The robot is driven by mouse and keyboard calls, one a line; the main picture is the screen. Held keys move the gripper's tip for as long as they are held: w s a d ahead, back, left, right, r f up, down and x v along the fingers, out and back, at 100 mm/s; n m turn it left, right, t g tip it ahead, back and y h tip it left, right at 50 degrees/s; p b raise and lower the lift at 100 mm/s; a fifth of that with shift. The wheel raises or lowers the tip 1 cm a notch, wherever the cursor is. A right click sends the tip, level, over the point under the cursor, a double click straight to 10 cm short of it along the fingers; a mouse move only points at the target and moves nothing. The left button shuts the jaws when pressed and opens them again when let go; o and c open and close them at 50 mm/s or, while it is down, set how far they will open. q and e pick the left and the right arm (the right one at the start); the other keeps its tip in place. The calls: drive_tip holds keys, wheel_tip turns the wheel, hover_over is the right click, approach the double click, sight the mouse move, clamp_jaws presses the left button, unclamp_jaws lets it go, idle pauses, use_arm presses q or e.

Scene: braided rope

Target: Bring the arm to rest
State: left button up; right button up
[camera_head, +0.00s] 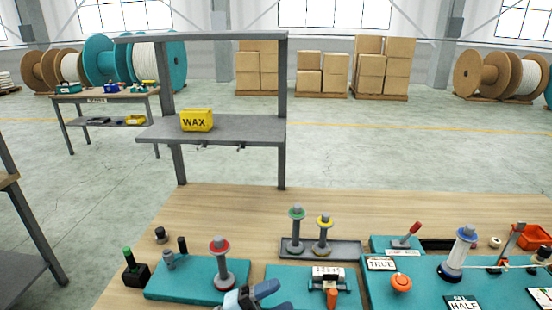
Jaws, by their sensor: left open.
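My left gripper (258,294) shows at the bottom edge of the head view, a little left of the middle, as blue and grey parts. Its jaws are open and I see nothing between them. It is over the front of the workbench (225,205), close to the gap between two teal panels. A spool post with a red ring (220,262) stands just behind and left of it on the left teal panel (185,285). The rest of my left arm is below the picture. My right gripper is not in view.
Right of the gripper is a counter (328,275) on a teal panel. Behind it, a grey tray (340,248) holds green-topped and yellow-topped posts. A white spool (460,252) and red-handled lever (408,236) stand at right.

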use_arm(q)
drive_tip(key=s+a+f+n+t+y, duration=0.4)
drive_tip(key=a+f+n+t+y, duration=0.75)
drive_tip(key=n, duration=0.65)
drive_tip(key=s+a+f+n+g+y, duration=0.6)
drive_tip(key=s+a+f+g+y, duration=0.1)
drive_tip(key=s+f, duration=0.5)
drive_tip(key=shift+s+a+n, duration=0.3)
drive_tip(key=shift+s+a, duration=0.05)
drive_tip(key=shift+a, duration=0.25)
